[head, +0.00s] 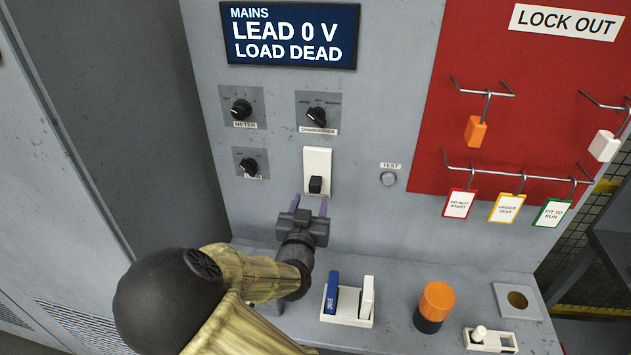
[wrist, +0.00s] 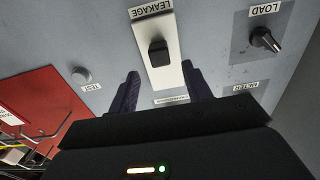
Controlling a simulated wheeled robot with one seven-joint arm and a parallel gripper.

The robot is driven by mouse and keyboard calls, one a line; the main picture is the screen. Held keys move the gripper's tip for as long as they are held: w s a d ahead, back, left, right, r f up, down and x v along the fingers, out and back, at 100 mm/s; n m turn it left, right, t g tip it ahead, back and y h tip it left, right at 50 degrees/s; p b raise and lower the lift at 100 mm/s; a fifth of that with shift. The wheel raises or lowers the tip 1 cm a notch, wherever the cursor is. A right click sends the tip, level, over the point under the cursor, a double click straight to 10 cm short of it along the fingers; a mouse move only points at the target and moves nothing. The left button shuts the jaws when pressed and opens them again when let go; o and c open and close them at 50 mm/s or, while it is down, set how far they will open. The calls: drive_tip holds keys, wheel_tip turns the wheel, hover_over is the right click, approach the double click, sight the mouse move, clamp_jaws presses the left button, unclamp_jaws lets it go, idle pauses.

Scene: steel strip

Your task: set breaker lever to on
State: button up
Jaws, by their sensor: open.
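The black lever (head: 315,185) stands out from the lower part of a white upright plate (head: 317,160) on the grey panel. In the wrist view the panel is upside down; the lever (wrist: 158,52) sits near the plate's end marked LEAKAGE (wrist: 152,8). My gripper (head: 315,204) is open and empty just below the plate in the head view. In the wrist view its two dark fingers (wrist: 160,72) point at the plate, one on each side, with no visible contact with the lever. The display (head: 290,35) reads MAINS, LEAD 0 V, LOAD DEAD.
Knobs for METER (head: 241,110), CHANGEOVER (head: 316,116) and LOAD (wrist: 265,40) surround the plate. A TEST button (head: 388,179) is right. A red lock-out board (head: 540,95) carries hooks, padlocks and tags. The shelf below holds a fuse tray (head: 346,318), an orange-black cylinder (head: 435,306) and a toggle (head: 479,333).

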sight(314, 188)
drive_tip(key=w, duration=0.2)
drive_tip(key=w+p, duration=0.1)
drive_tip(key=w, duration=0.2)
drive_tip(key=w+p, duration=0.1)
drive_tip(key=w, duration=0.1)
drive_tip(key=shift+w+d, duration=0.2)
drive_tip(key=shift+d, duration=0.15)
